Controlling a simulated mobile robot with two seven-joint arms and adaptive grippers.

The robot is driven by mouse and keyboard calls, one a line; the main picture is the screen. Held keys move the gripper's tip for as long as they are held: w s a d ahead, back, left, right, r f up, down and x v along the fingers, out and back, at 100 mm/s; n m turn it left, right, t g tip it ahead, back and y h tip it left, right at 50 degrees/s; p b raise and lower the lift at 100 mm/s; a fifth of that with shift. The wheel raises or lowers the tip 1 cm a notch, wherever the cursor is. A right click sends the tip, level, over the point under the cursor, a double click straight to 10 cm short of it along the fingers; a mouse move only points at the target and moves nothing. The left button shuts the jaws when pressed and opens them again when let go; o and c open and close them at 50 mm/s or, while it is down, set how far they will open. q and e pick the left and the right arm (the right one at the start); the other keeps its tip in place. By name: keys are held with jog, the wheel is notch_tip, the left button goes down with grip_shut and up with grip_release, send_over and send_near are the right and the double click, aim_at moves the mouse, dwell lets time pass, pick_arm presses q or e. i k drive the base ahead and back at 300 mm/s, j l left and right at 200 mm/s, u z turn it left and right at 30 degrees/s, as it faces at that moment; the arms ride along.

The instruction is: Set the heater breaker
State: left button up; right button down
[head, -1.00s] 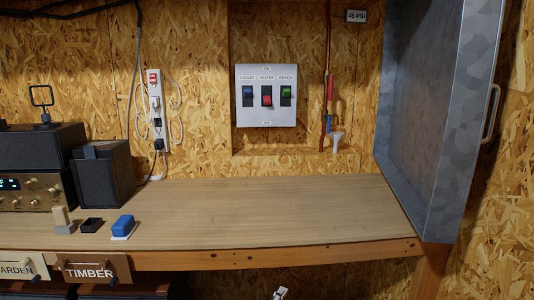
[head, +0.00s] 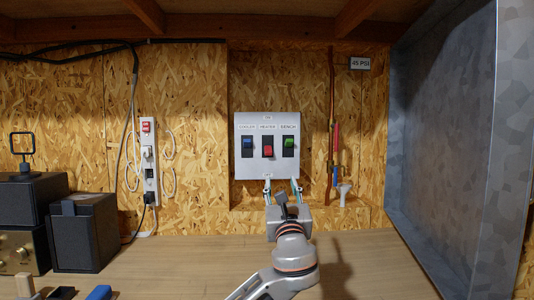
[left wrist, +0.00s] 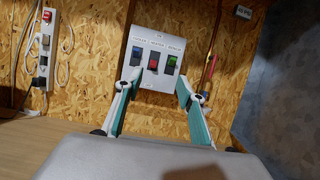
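The white breaker panel (head: 267,118) is on the back wall, with three rocker switches under labels. The heater breaker (head: 267,149) is the middle, red one; its coloured part sits low. The blue switch (head: 248,144) on its left and the green switch (head: 289,143) on its right have their coloured parts high. My left gripper (head: 282,188) is open and empty, its fingertips at the panel's lower edge in the picture. In the left wrist view its two fingers (left wrist: 160,85) are spread either side of the red switch (left wrist: 153,61). I cannot tell if they touch the panel. My right gripper is not in view.
A grey metal cabinet door (head: 450,140) stands at the right. A pipe with red and blue handles (head: 336,150) is right of the panel. The bench top (head: 180,265) is mostly clear.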

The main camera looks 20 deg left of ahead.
aim_at(268, 149)
jog(key=i+j, duration=0.35)
jog(key=i, duration=0.2)
jog(key=i+j, duration=0.3)
jog(key=i, duration=0.2)
